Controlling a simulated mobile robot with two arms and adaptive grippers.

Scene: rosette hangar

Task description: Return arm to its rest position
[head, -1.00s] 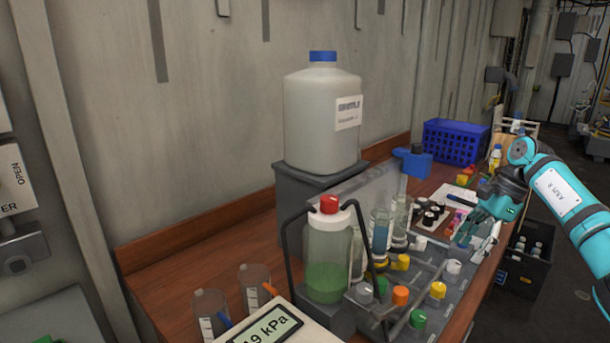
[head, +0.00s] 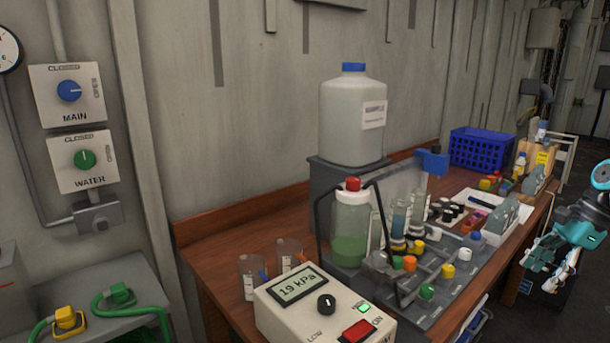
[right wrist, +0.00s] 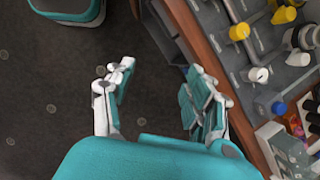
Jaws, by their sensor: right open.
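My right gripper (head: 552,262) is at the right edge of the head view, off the front side of the wooden bench (head: 215,250). It is open, and nothing is between its fingers. In the right wrist view the gripper (right wrist: 160,100) hangs over the dark floor, with the bench edge to its right. Its two fingers are apart. My left gripper is not in view.
The bench holds a grey rack with coloured caps (head: 440,290), a green-liquid bottle (head: 351,225), a pump box (head: 275,318), a large white jug (head: 352,120) and a blue basket (head: 480,150). Dark floor (right wrist: 50,120) lies beside the bench.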

